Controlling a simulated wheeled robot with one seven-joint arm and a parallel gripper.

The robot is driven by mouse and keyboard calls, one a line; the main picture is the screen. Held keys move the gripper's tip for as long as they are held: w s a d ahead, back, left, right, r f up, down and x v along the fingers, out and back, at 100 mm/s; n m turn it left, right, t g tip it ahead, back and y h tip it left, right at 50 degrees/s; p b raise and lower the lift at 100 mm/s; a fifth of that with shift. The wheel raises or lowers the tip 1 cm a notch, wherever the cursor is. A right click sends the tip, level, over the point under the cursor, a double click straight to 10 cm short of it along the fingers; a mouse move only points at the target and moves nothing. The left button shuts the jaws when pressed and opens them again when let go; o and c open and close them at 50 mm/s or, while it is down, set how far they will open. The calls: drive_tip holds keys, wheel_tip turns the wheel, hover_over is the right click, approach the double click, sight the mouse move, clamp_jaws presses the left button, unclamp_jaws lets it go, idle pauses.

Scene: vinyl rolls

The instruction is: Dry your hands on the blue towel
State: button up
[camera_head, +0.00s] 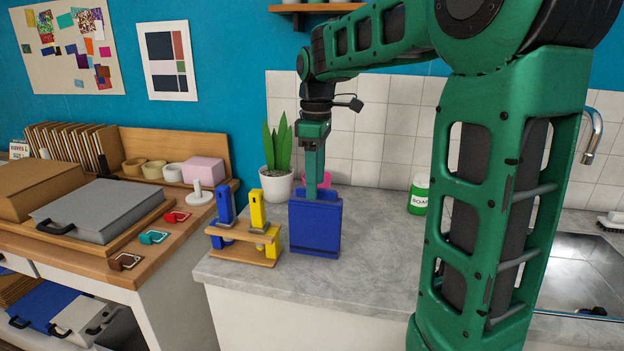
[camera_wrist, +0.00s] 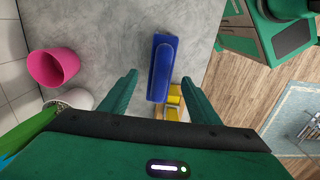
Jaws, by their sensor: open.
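The blue towel (camera_head: 315,228) appears as a blue, flat, upright piece on the grey counter, right of a small wooden rack. In the wrist view the towel (camera_wrist: 160,50) shows from above as a narrow blue strip between the two finger lines. My gripper (camera_head: 313,185) points down over the towel's top edge. In the wrist view my gripper (camera_wrist: 160,77) is open, with a finger on each side and nothing held. In the head view, I cannot tell whether the fingers touch the towel; its far side is hidden.
The wooden rack (camera_head: 243,255) with blue and yellow upright tools stands close left of the towel. A potted plant (camera_head: 276,183) and a pink cup (camera_wrist: 52,67) are behind. A green-labelled bottle (camera_head: 419,195) stands right. The sink (camera_head: 585,262) is far right. Counter between is clear.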

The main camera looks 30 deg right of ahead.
sight(315, 215)
wheel_tip(315, 215, down, 10)
drive_tip(key=shift+f, duration=0.2)
idle(0.3)
drive_tip(key=c, duration=1.2)
